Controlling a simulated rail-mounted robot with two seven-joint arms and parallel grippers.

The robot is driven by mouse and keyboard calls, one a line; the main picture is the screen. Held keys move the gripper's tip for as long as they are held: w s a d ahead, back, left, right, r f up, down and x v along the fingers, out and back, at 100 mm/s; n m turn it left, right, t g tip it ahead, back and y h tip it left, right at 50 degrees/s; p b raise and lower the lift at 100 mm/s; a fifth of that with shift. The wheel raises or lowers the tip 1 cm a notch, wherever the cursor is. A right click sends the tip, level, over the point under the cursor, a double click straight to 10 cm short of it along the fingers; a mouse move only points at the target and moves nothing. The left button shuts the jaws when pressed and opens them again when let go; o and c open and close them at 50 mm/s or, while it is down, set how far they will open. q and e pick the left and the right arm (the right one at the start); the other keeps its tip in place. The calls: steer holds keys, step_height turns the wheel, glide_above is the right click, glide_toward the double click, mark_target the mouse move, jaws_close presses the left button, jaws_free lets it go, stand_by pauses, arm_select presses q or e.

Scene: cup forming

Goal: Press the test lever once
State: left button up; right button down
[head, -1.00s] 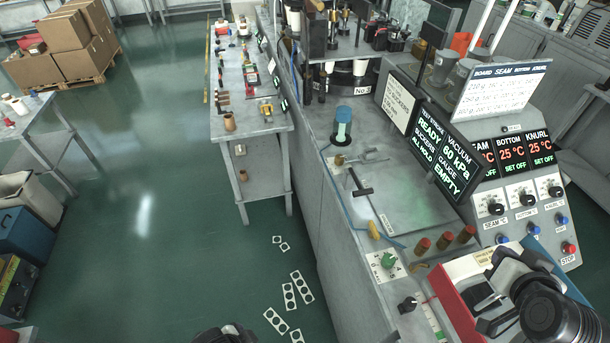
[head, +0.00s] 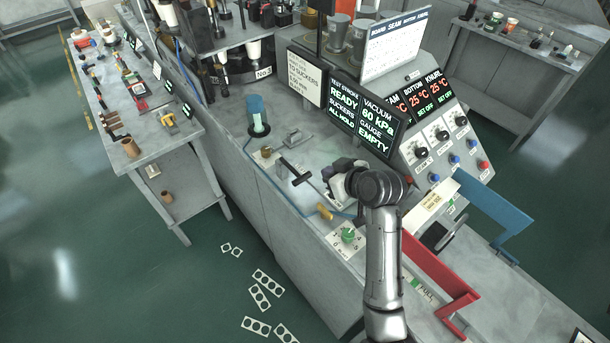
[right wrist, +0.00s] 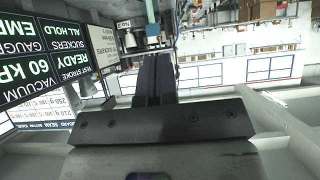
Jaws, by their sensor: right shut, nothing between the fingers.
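The test lever appears to be the black T-shaped handle (head: 295,172) on a thin rod, on the grey bench top. My right gripper (head: 338,170) is over the bench just right of the handle, apart from it in the picture; the height between them is hard to judge. In the right wrist view the two dark fingers (right wrist: 154,78) are closed together with nothing between them. The handle is not clearly visible there. The test stroke screen (head: 343,107) reads READY, and the screen beside it (head: 379,128) reads 60 kPa and gauge EMPTY. My left gripper is not in view.
A green knob (head: 348,235) and a yellow piece (head: 324,211) are near the bench's front edge. A teal cylinder (head: 258,118) stands behind the lever. The control panel (head: 430,150) rises at the right, with red (head: 440,270) and blue (head: 492,211) brackets in front of it.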

glide_toward(292, 169)
steer(key=f, duration=0.1)
steer(key=w+f, duration=0.1)
steer(key=f, duration=0.1)
steer(key=shift+w+a, duration=0.35)
stand_by(0.3)
